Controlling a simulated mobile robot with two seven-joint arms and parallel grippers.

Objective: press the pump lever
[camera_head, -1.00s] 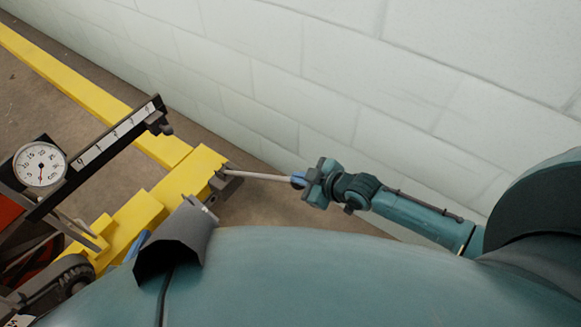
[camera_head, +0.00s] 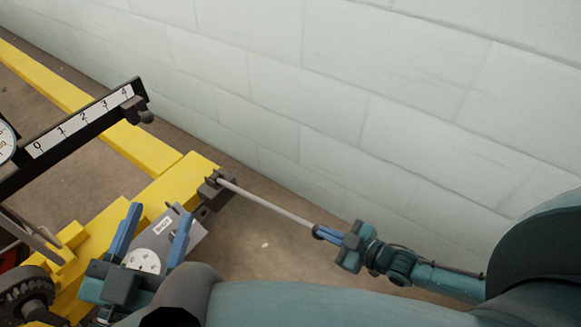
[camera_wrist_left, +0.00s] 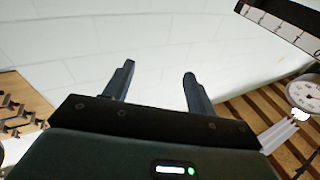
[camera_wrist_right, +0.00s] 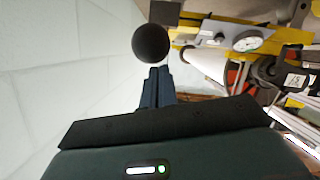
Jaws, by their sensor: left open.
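The pump lever (camera_head: 265,203) is a thin grey rod. It runs from a dark bracket (camera_head: 217,188) at the end of the yellow beam and slopes down to the right in the head view. Its black ball knob (camera_wrist_right: 152,43) shows in the right wrist view. My right gripper (camera_head: 322,232) is at the lever's free end. In the right wrist view its fingers (camera_wrist_right: 158,72) are together, tips at the knob; contact is unclear. My left gripper (camera_head: 160,214) is open and empty above the machine; its spread fingers also show in the left wrist view (camera_wrist_left: 158,75).
A yellow beam (camera_head: 168,192) carries a grey plate (camera_head: 187,240) with a round dial (camera_head: 143,262), partly behind my left gripper. A black scale bar (camera_head: 75,130) stands at left. A pale block wall (camera_head: 400,90) runs close behind the lever.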

